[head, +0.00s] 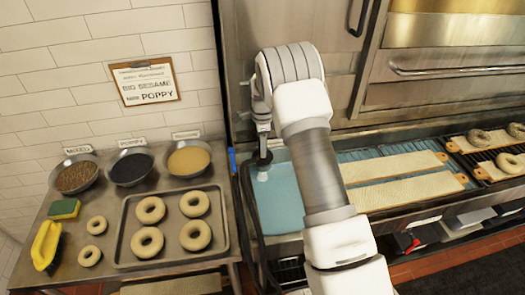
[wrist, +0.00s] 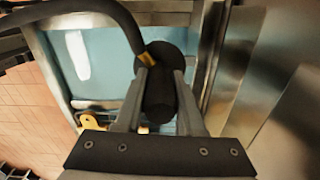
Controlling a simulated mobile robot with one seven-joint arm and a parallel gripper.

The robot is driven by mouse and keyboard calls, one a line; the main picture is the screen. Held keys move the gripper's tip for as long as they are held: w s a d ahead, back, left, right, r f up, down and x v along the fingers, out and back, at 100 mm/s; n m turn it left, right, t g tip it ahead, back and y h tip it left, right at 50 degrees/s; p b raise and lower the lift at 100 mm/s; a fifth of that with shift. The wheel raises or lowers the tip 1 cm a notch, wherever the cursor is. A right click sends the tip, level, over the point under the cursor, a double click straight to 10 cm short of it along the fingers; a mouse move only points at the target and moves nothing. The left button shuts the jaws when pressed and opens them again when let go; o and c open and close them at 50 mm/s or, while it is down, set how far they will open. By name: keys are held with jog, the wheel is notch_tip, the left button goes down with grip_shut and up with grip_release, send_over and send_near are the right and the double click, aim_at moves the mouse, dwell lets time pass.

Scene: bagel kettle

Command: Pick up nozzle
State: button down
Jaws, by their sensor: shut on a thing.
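The nozzle is a dark cylinder with a wide round head (wrist: 160,95), between the two fingers of my gripper (wrist: 161,82) in the wrist view. My gripper is shut on it. A thick black hose (wrist: 105,14) curves in from the top left of the wrist view to the nozzle's head. In the head view my gripper (head: 263,140) points down over the left end of the blue water basin (head: 283,208). The black hose (head: 247,205) hangs down at the basin's left edge. My own wrist hides part of the gripper there.
Boards (head: 395,165) lie across the basin to the right. A steel oven front (head: 440,75) rises behind.

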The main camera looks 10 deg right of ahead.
notch_tip(320, 180, up, 3)
jog(key=shift+s+d+b, duration=0.1)
jog(key=shift+d+b, duration=0.05)
jog(key=shift+b, duration=0.3)
jog(key=s+d+r, duration=0.8)
jog(key=shift+r+b, duration=0.35)
jog(key=shift+b, duration=0.1)
jog(key=shift+s+a, duration=0.1)
